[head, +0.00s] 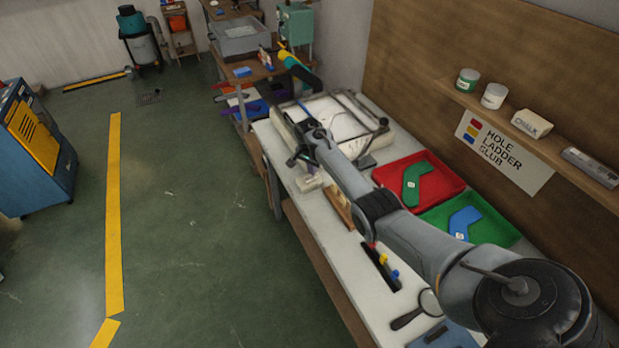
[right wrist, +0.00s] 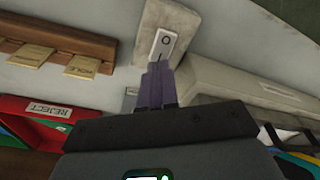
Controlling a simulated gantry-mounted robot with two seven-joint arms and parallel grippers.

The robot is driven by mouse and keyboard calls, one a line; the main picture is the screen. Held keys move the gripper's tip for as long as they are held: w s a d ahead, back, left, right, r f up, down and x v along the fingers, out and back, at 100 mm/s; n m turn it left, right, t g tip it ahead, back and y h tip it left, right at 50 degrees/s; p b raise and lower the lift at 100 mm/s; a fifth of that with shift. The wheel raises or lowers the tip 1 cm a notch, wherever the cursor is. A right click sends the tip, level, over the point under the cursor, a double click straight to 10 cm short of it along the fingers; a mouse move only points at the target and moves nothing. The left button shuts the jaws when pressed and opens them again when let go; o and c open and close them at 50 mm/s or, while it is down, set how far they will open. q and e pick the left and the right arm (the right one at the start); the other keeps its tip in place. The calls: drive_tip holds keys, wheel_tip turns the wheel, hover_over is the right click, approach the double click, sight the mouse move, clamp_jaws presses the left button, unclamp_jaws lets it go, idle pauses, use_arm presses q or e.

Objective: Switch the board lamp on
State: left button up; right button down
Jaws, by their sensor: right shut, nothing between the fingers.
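The switch is a pale box with a white rocker (right wrist: 163,46), at the top middle of the right wrist view. A round mark shows on the rocker's upper part. My right gripper (right wrist: 158,70) is shut and empty, its purple-grey fingertips just below the rocker in the picture; I cannot tell whether they touch it. In the head view my right gripper (head: 301,160) is over the bench's left edge, by the small pale switch box (head: 309,184). The pale board unit (head: 287,123) with its metal frame lies behind it. My left gripper is not in view.
A red tray (head: 449,170) with a green sock-shaped piece and a green tray (head: 503,226) with a blue one stand on the right of the bench (head: 345,268). A wooden rack with tags (right wrist: 60,40) is left of the switch in the right wrist view.

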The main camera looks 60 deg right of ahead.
drive_tip(key=shift+f, duration=0.2)
idle(0.6)
drive_tip(key=shift+f+b, duration=0.55)
drive_tip(key=shift+f, duration=0.15)
idle(0.4)
drive_tip(key=shift+r+p, duration=0.65)
drive_tip(key=shift+p, duration=0.1)
wheel_tip(320, 180, up, 6)
drive_tip(key=p, duration=0.6)
drive_tip(key=shift+f, duration=0.1)
